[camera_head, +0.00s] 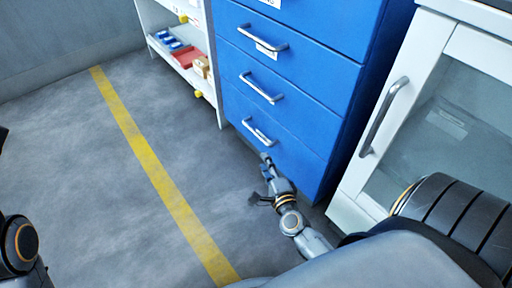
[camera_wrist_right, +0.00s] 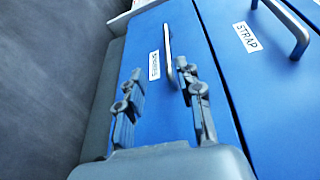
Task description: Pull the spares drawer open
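The bottom drawer (camera_head: 277,160) of the blue cabinet sits flush with the drawers above it. Its bar handle (camera_head: 258,132) has a white label beside it. In the right wrist view the same handle (camera_wrist_right: 168,58) stands beside a small label (camera_wrist_right: 154,65) whose text is too blurred to read surely. My right gripper (camera_head: 266,168) is just below and in front of this handle. In the right wrist view its fingers (camera_wrist_right: 160,72) are apart, with the near end of the handle between the tips and nothing gripped.
The drawer above, labelled STRAP (camera_wrist_right: 248,37), has its own handle (camera_wrist_right: 288,25). A white shelf unit (camera_head: 150,20) with boxes stands left of the cabinet. A glass-door cabinet (camera_head: 345,212) stands close on the right. The grey floor (camera_head: 95,185) in front is clear, with a yellow line (camera_head: 150,160).

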